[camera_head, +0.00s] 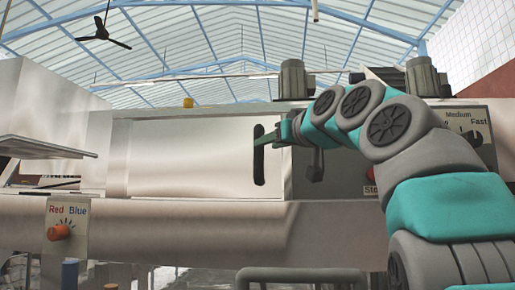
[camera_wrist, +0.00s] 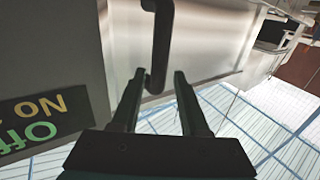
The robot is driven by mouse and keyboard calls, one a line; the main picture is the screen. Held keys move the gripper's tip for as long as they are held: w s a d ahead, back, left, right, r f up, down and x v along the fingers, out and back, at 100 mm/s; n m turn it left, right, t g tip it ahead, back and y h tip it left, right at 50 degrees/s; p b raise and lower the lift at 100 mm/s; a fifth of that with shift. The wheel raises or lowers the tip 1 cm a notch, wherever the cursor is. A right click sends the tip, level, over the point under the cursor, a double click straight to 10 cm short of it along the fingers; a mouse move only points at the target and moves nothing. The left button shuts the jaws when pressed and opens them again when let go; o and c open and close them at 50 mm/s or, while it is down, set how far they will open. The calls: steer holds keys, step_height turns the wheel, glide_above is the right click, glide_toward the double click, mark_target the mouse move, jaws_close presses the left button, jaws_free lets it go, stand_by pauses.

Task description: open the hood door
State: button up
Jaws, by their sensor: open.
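The hood door (camera_head: 195,155) is a wide pale panel on the front of the machine, and it looks shut. Its dark upright bar handle (camera_head: 259,172) is at the door's right end. My gripper (camera_head: 272,138) reaches in from the right at the handle's upper part. In the wrist view, my gripper (camera_wrist: 159,72) is open, and one end of the handle (camera_wrist: 160,40) shows between the two fingers, with a gap on each side. The door (camera_wrist: 205,45) lies behind it. How deep the handle sits between the fingers is hard to tell.
A dark lever (camera_head: 316,165) sticks out just below my arm. An orange knob (camera_head: 60,231) marked Red and Blue is at lower left, and a speed dial (camera_head: 467,130) is at right. An On/Off label (camera_wrist: 35,120) shows beside the gripper. A grey rail (camera_head: 300,274) runs below.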

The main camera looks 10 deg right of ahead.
mark_target(258, 175)
steer(key=p+x, duration=0.1)
steer(key=x, duration=0.5)
steer(key=shift+w+f, duration=0.1)
steer(key=shift+w, duration=0.1)
steer(key=shift+c, duration=0.3)
jaws_close()
steer(key=shift+s, duration=0.1)
stand_by(0.7)
